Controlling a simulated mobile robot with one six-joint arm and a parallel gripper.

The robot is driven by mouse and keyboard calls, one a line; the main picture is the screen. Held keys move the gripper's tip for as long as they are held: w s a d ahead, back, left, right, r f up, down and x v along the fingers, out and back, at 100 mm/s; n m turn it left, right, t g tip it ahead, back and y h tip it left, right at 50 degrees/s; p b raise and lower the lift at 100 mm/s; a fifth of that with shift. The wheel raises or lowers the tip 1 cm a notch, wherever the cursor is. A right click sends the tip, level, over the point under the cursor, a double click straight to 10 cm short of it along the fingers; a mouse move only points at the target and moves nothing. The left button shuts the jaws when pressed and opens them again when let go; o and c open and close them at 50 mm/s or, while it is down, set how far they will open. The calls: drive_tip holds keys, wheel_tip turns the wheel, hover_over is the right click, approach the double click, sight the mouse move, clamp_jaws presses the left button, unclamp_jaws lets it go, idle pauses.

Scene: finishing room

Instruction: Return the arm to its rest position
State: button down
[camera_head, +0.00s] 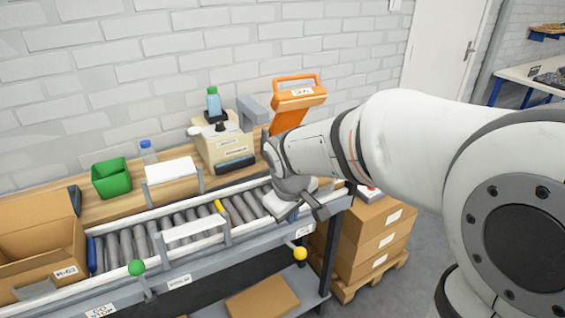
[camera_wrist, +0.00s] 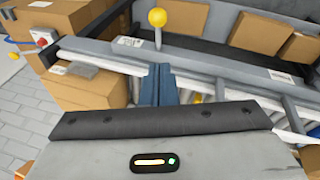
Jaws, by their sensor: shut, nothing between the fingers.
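My white arm reaches in from the right of the head view, and my gripper (camera_head: 295,213) hangs over the right end of the roller conveyor (camera_head: 262,240). In the wrist view my gripper's blue-grey fingers (camera_wrist: 158,84) are together with nothing between them, above the conveyor's side rail (camera_wrist: 205,71). I cannot tell whether the fingertips touch the rail. Part of the conveyor's right end is hidden behind my gripper and wrist.
An orange handled device (camera_head: 299,95) stands close behind my wrist. A green bin (camera_head: 111,178), a beige machine (camera_head: 225,147) and an open carton (camera_head: 40,238) are to the left. Stacked boxes (camera_head: 372,235) sit below on a pallet. Yellow (camera_head: 300,253) and green (camera_head: 137,267) knobs stick out in front.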

drive_tip(key=s+d+r+m+p, duration=0.1)
drive_tip(key=s+d+r+m, duration=0.2)
drive_tip(key=s+d+m, duration=0.4)
drive_tip(key=s+d, duration=0.2)
drive_tip(key=s, duration=0.5)
drive_tip(key=shift+s+d+m+g+y+p, duration=0.2)
drive_tip(key=shift+d+m+g+y+p, duration=0.1)
drive_tip(key=shift+p, duration=0.05)
idle(0.3)
